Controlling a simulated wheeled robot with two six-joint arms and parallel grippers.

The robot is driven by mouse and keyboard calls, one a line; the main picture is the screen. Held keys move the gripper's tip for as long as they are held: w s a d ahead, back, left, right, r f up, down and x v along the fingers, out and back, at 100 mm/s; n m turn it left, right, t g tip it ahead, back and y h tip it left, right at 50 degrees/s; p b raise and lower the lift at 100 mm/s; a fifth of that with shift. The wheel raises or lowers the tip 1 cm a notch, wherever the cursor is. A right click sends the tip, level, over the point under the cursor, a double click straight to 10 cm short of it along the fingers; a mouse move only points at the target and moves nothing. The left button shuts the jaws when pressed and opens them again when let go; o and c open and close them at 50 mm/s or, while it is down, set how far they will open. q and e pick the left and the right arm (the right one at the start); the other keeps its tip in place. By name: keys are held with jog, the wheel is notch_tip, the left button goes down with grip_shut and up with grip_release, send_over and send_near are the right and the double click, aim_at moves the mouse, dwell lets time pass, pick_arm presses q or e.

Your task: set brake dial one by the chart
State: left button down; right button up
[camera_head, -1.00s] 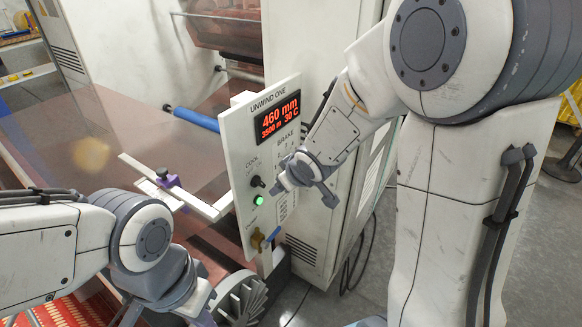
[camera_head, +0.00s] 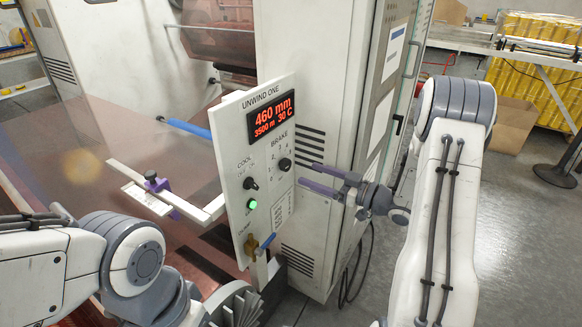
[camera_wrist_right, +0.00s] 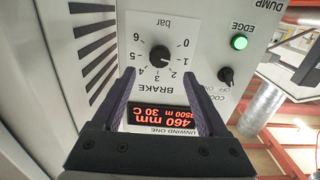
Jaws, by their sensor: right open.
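The black brake dial (camera_head: 284,164) sits on the white UNWIND ONE panel (camera_head: 232,135), below the red display (camera_head: 273,120) reading 460 mm, 3500 m, 30 C. My right gripper (camera_head: 304,176) is open and empty just right of the dial, its purple fingers pointing at the panel. In the right wrist view the dial (camera_wrist_right: 159,57) shows upside down within a 0 to 6 bar scale, just beyond the open fingertips (camera_wrist_right: 160,74), apart from them. Its mark seems near 1 to 2. A small printed chart (camera_head: 283,208) is below the dial, too small to read. My left gripper's fingers are out of view.
The cool switch (camera_head: 250,183), the lit green edge light (camera_head: 251,204) and a brass valve with a blue handle (camera_head: 268,243) are on the same panel.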

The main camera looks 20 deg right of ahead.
aim_at(289, 166)
jog(key=x, duration=0.7)
jog(key=shift+w+a, duration=0.15)
jog(key=shift+w, duration=0.1)
grip_shut()
